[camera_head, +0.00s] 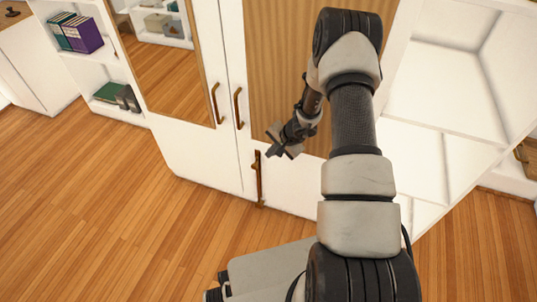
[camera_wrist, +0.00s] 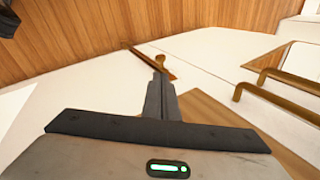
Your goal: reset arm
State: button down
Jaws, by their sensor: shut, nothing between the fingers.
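My gripper (camera_head: 278,148) is at the end of my arm, in front of the white wardrobe (camera_head: 190,150), at the height of its lower door area. In the wrist view my gripper (camera_wrist: 159,88) has its dark fingers together, with nothing between them. A brass handle (camera_head: 258,178) on the lower front of the wardrobe is just below and left of my gripper in the head view. In the wrist view this handle (camera_wrist: 152,63) lies just beyond the fingertips, and I cannot tell how far apart they are.
Two more brass handles, a left one (camera_head: 216,103) and a right one (camera_head: 238,107), are on the wardrobe doors. Open white shelves (camera_head: 440,90) stand at the right. A bookshelf with purple books (camera_head: 82,36) is at the back left. The wooden floor (camera_head: 90,200) at the left is clear.

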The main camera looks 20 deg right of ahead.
dwell(0.4)
jog(key=s+a+r+n+y, duration=0.1)
jog(key=a+r+n, duration=0.25)
jog(key=r, duration=1.05)
jog(key=s+a+r+n, duration=0.2)
jog(key=a+r, duration=0.3)
jog(key=r, duration=0.9)
jog(key=s+a+r+n+h, duration=0.1)
jog(key=s+r+n, duration=0.1)
jog(key=s+r, duration=0.7)
jog(key=s+r+n+h, duration=0.1)
jog(key=s+r+n, duration=0.2)
jog(key=s+r, duration=0.55)
jog(key=s+d+t+h, duration=0.15)
jog(key=s+d, duration=0.25)
jog(key=s, duration=0.7)
notch_tip(320, 180, up, 20)
jog(key=p, duration=2)
jog(key=shift+w+a+h+p, duration=0.15)
jog(key=shift+w+h+p, duration=0.15)
jog(key=shift+h+p, duration=0.1)
jog(key=shift+f+g, duration=0.1)
jog(key=shift+g, duration=0.15)
